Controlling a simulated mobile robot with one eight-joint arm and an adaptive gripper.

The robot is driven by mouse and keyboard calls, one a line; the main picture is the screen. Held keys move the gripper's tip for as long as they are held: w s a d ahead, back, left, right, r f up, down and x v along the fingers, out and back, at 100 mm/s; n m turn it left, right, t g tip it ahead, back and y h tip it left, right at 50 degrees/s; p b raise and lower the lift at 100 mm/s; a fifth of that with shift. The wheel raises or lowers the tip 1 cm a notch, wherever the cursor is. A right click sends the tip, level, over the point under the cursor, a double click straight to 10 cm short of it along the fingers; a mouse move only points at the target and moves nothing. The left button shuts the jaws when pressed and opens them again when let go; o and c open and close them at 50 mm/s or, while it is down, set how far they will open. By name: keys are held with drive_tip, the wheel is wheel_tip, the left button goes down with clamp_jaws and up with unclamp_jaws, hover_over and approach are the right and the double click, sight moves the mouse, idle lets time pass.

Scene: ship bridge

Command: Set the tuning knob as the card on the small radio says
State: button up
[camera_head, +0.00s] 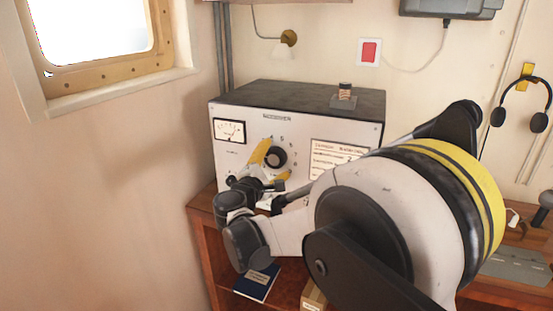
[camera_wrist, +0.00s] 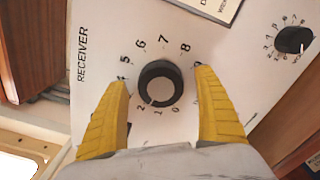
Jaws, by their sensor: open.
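The grey-white receiver (camera_head: 245,175) stands on a wooden desk with a round black knob on its front. In the wrist view the black knob (camera_wrist: 160,83) sits inside a ring of digits. A small light mark shows at its lower left edge, near the 1 and 2. My gripper (camera_wrist: 162,76) is open, with one yellow finger on each side of the knob and gaps between. The left finger hides part of the scale. A printed card (camera_head: 338,157) is on the receiver's front, partly behind my arm; its text is unreadable. I cannot identify a separate small radio.
A second, smaller black knob (camera_wrist: 294,40) with its own digits lies to the right. A meter (camera_head: 230,130) is at the receiver's upper left. A small object (camera_head: 344,97) stands on top. A blue booklet (camera_head: 257,282) lies below. Headphones (camera_head: 526,95) hang on the wall.

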drive_tip(key=v, duration=1)
drive_tip(key=shift+s, duration=0.4)
drive_tip(key=shift+a+r, duration=0.1)
drive_tip(key=s+d+f+m+g, duration=0.1)
drive_tip(key=s+d+m+g, duration=0.35)
drive_tip(key=d, duration=0.65)
drive_tip(key=s+d+f+m+g, duration=0.25)
drive_tip(key=s+d+m, duration=0.25)
drive_tip(key=d, duration=0.5)
drive_tip(key=s+d+f+m+g+y, duration=0.1)
drive_tip(key=s+d+f+m+y, duration=0.1)
drive_tip(key=s+m, duration=0.3)
drive_tip(key=s+d+f+m+g+y, duration=0.1)
drive_tip(key=s+d+f+m+y, duration=0.1)
drive_tip(key=s, duration=1.1)
drive_tip(key=f+m+y, duration=0.1)
drive_tip(key=m+y, duration=0.1)
drive_tip(key=m, duration=0.1)
drive_tip(key=shift+f+g, duration=0.25)
drive_tip(key=shift+g, duration=0.15)
drive_tip(key=shift+m, duration=0.25)
